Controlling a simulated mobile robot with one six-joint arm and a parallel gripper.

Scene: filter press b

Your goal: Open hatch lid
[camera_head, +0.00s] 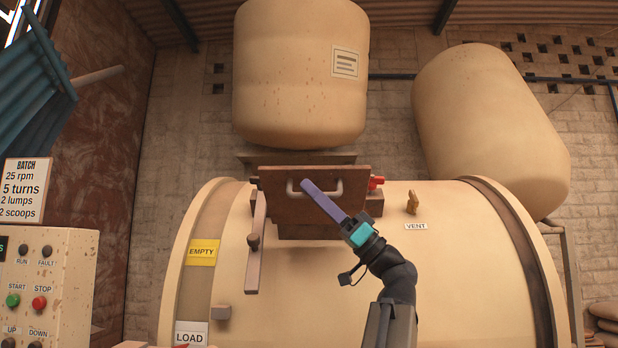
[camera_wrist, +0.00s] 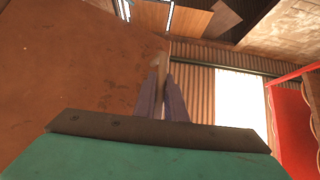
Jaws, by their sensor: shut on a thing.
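The hatch lid (camera_head: 272,177) is a brown plate on top of the cream drum (camera_head: 400,285). Its face with the metal handle (camera_head: 336,188) is turned toward the head camera, and it looks tilted up above the dark hatch frame (camera_head: 300,231). My gripper (camera_head: 306,184) reaches up from the lower right, its purple fingers shut on the handle. In the wrist view the fingers (camera_wrist: 162,88) close around the handle bar (camera_wrist: 160,65), and the rusty brown lid face (camera_wrist: 75,65) fills the left. The fingers hide the handle's middle.
A long latch bar (camera_head: 256,245) hangs left of the hatch, and a red knob (camera_head: 376,183) sits at its right. A cream tank (camera_head: 300,75) hangs close above the lid. A control panel (camera_head: 48,285) stands at the left.

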